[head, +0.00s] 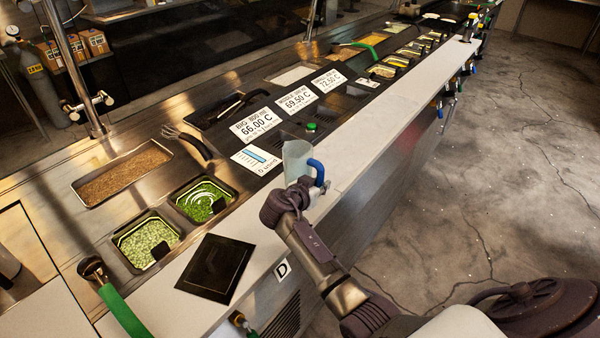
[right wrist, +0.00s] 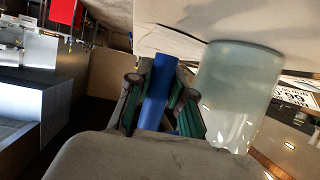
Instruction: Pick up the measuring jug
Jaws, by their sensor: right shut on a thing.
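The measuring jug (head: 297,160) is a clear, pale container with a blue handle (head: 317,171). In the head view it is upright at the counter's front edge, beside the signs. I cannot tell whether its base touches the counter. My right gripper (head: 312,187) is at the jug's handle side, its fingers partly hidden behind my wrist. In the right wrist view my right gripper (right wrist: 160,105) has its green-padded fingers on both sides of the blue handle (right wrist: 158,92), shut on it. The jug's translucent body (right wrist: 236,92) is just right of the fingers. My left gripper is not in view.
Temperature signs (head: 254,125) stand behind the jug. Pans of green food (head: 203,198) and a black plate (head: 216,268) lie to the left. The white counter ledge (head: 385,125) is clear to the right. Open floor (head: 510,150) lies in front.

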